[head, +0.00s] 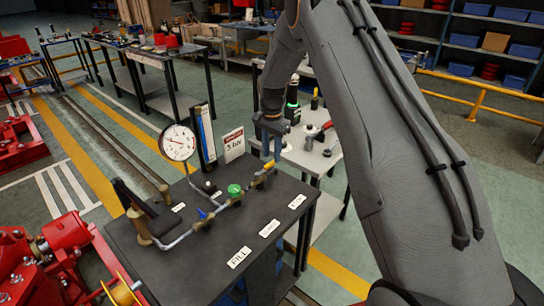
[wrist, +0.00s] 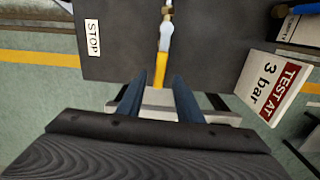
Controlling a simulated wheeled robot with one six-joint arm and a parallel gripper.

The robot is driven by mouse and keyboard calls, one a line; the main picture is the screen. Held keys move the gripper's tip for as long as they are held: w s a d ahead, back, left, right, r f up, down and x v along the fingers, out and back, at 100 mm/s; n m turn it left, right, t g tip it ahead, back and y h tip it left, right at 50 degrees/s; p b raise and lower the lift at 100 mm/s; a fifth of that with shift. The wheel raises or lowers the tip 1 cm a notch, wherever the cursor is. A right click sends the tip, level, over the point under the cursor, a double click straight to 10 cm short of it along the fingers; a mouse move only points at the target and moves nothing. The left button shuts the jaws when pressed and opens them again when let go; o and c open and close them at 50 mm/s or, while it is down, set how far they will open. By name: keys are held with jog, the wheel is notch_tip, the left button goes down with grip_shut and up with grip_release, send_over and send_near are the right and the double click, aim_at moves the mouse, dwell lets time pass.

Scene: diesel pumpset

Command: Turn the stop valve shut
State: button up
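The stop valve has a yellow lever (head: 268,169) at the far right end of the pipe on the dark bench top (head: 222,243). The lever (wrist: 160,68) also shows in the wrist view, pointing toward my gripper and roughly in line with the brass fitting behind it. A STOP label (head: 297,201) lies on the bench near it and also shows in the wrist view (wrist: 93,38). My gripper (head: 270,150) is just above and beside the lever. In the wrist view its two fingers (wrist: 159,80) are apart, with the lever's end between their tips; I cannot tell contact.
A round gauge (head: 178,143) and a "Test at 3 bar" sign (head: 233,145) stand behind. A grey table (head: 310,158) with tools is beyond the bench.

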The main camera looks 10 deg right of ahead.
jog(key=shift+f+p, duration=0.3)
jog(key=shift+f, duration=1)
grip_shut()
